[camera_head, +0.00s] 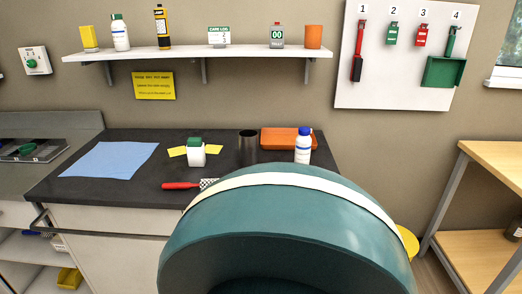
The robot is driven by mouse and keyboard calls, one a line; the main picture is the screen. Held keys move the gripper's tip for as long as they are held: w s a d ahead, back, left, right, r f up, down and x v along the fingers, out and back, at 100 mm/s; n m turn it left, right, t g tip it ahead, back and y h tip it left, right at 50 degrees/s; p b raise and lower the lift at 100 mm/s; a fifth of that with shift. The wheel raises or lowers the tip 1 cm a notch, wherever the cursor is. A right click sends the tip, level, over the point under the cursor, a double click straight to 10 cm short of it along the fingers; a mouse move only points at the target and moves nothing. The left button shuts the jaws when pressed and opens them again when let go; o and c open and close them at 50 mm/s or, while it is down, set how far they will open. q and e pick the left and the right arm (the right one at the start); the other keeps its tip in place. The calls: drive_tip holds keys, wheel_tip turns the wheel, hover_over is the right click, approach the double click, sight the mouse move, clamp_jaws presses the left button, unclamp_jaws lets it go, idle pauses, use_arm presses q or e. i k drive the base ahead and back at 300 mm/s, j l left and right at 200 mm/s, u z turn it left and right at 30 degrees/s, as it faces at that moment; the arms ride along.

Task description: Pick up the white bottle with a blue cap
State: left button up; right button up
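The white bottle with a blue cap (303,150) stands upright near the right end of the dark countertop (110,185). It has a blue label band, and its base is near or just behind the top of the large teal form. An orange flat case (276,138) lies right behind it, to the left. Neither of my grippers is in view.
A large teal rounded form with a white band (285,215) fills the lower middle and hides the counter's front right. A dark metal cup (248,148), a green-capped white container (196,155), a red-handled brush (182,185) and a blue cloth (108,160) lie left of the bottle.

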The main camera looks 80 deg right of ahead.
sight(302, 144)
drive_tip(key=z, duration=2.65)
